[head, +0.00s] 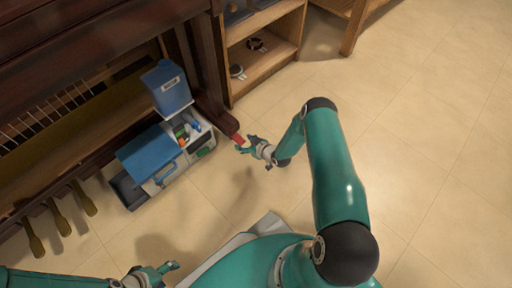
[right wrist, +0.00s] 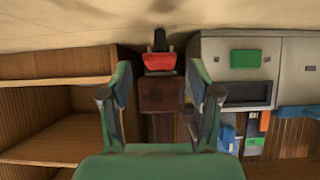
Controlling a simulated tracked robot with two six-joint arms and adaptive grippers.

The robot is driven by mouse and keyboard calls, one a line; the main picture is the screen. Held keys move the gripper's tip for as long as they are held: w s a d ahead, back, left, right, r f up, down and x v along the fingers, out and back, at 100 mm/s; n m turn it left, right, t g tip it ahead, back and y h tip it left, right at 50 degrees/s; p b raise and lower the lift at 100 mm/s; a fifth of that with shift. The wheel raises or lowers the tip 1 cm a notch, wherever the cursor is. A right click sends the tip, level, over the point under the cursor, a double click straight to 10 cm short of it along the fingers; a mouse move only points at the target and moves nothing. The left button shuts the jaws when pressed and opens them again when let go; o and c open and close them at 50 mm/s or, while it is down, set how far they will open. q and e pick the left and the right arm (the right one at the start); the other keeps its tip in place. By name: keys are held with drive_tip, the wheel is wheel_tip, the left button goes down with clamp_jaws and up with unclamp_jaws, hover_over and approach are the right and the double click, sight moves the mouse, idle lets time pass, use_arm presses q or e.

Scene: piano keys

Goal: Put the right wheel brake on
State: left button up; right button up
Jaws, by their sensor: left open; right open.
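The right wheel brake is a small red lever (head: 237,139) at the foot of the piano's dark wooden leg. In the right wrist view, where the floor is at the top, the red brake (right wrist: 159,62) sits beside a black caster wheel (right wrist: 159,41). I cannot tell whether it is up or down. My right gripper (head: 245,144) is open close to the brake, its fingers (right wrist: 159,80) on either side of it in the picture. Contact is not visible. My left gripper (head: 170,268) is open and empty at the bottom edge, far from the brake.
A grey toolbox (head: 205,137) with blue parts stands left of the leg, with a blue container (head: 168,88) behind it. A wooden shelf (head: 268,68) stands just right of the leg. Piano pedals (head: 58,217) are at left. The tiled floor (head: 430,130) at right is clear.

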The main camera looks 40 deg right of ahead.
drive_tip(key=v, duration=0.9)
drive_tip(key=shift+s, duration=0.2)
drive_tip(key=w+a+r+n+y+p, duration=0.25)
drive_tip(key=w+a+r, duration=0.35)
drive_tip(key=a+r, duration=0.3)
drive_tip(key=s+a+r+g+y+p, duration=0.1)
drive_tip(key=a+r+p, duration=0.15)
drive_tip(key=a, duration=0.25)
drive_tip(key=a+r+g+p, duration=0.1)
drive_tip(key=a+r, duration=0.2)
drive_tip(key=a, duration=0.3)
drive_tip(key=s+a+m+g+p, duration=0.1)
drive_tip(key=s+a+m+g, duration=0.3)
drive_tip(key=s, duration=0.7)
drive_tip(key=s+a+m+g, duration=0.15)
drive_tip(key=s+g, duration=0.35)
drive_tip(key=s, duration=0.6)
wheel_tip(320, 180, up, 38)
drive_tip(key=p, duration=3.8)
drive_tip(key=shift+s+a+f+h, duration=0.1)
drive_tip(key=shift+s+a+h, duration=0.05)
drive_tip(key=shift+h, duration=0.1)
